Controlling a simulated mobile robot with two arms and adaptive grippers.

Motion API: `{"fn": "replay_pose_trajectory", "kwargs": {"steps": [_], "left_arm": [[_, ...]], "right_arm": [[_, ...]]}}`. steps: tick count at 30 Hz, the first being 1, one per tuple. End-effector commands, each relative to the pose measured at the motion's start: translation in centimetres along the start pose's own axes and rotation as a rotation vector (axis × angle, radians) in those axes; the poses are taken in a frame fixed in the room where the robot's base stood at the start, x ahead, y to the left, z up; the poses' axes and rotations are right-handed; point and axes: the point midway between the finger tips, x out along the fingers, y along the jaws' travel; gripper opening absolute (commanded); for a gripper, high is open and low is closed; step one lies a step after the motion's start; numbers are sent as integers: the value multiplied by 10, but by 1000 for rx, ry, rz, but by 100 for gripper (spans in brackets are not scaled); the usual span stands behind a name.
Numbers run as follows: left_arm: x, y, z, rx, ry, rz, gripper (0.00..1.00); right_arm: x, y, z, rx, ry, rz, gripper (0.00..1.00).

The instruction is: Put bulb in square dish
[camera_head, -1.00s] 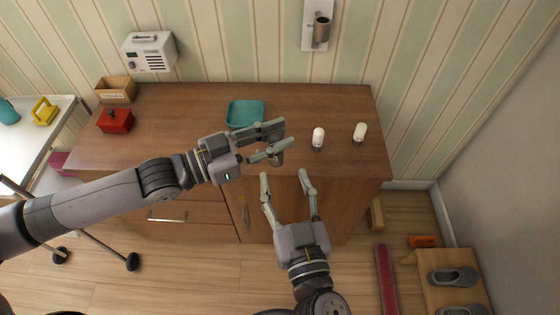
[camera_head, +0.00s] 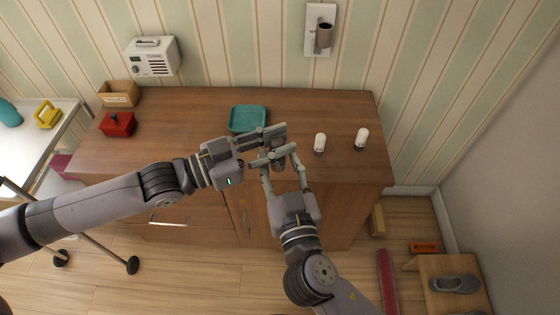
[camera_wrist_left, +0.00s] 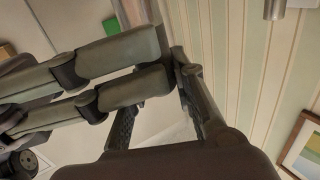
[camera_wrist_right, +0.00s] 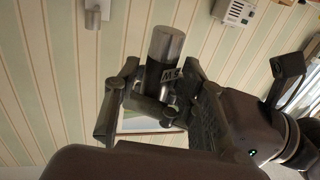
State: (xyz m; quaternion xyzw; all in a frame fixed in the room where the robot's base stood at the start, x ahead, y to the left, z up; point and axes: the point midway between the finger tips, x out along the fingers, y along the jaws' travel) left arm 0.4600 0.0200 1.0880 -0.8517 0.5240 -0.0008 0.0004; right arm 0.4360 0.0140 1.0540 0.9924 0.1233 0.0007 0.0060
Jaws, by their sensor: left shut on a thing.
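The teal square dish (camera_head: 247,119) lies empty on the brown cabinet top. Two white bulbs (camera_head: 320,142) (camera_head: 361,138) with grey bases stand upright to its right. My left gripper (camera_head: 278,139) is to the right of and nearer than the dish, above the cabinet's front. It is shut on a dark cylinder with a silver end (camera_wrist_right: 166,42); I cannot tell whether this is a bulb. My right gripper (camera_head: 273,161) is just below the left one, its fingers apart around the held cylinder. Whether they touch it is unclear. The fingers hide most of the cylinder in the head view.
The cabinet top between the dish and the bulbs is clear.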

Motion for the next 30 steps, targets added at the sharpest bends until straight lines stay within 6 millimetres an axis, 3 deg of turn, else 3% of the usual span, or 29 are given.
{"fn": "replay_pose_trajectory", "kwargs": {"steps": [16, 17, 26, 30], "left_arm": [[0, 0, 0, 0, 0, 0, 3], [0, 0, 0, 0, 1, 0, 26], [0, 0, 0, 0, 0, 0, 46], [0, 0, 0, 0, 0, 0, 48]], "right_arm": [[0, 0, 0, 0, 0, -1, 0], [0, 0, 0, 0, 0, -2, 0], [0, 0, 0, 0, 0, -1, 0], [0, 0, 0, 0, 0, 0, 0]]}}
